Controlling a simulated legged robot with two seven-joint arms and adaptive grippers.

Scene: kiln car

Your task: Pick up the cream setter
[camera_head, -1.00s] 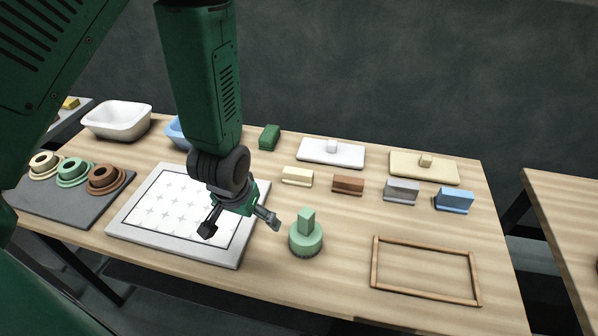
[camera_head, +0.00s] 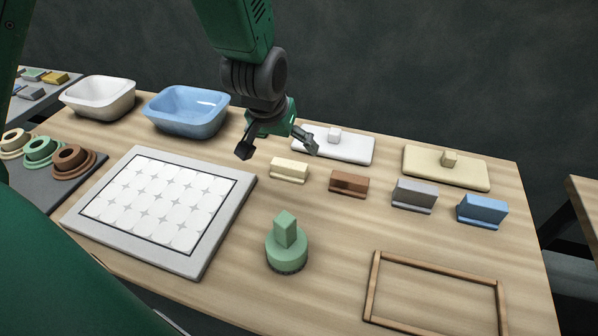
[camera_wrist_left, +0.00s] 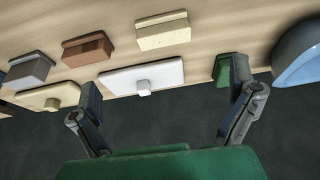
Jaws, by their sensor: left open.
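The cream setter (camera_head: 289,169), a small pale block on a slightly wider base, stands on the wooden table at the left end of a row of similar blocks. In the left wrist view it shows near the top middle (camera_wrist_left: 163,32). My left gripper (camera_head: 278,148) is open and empty, its fingers spread, and in the head view it appears just above and behind the cream setter, apart from it. In the left wrist view the open fingers (camera_wrist_left: 164,76) frame the white plate, with the cream setter beyond them. My right gripper is not in view.
Brown (camera_head: 349,182), grey (camera_head: 415,194) and blue (camera_head: 482,210) blocks continue the row. Behind stand a white knobbed plate (camera_head: 352,151) and a cream one (camera_head: 420,172). A green stamp-like piece (camera_head: 286,252) stands in front. A blue basin (camera_head: 187,112) is at back left.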

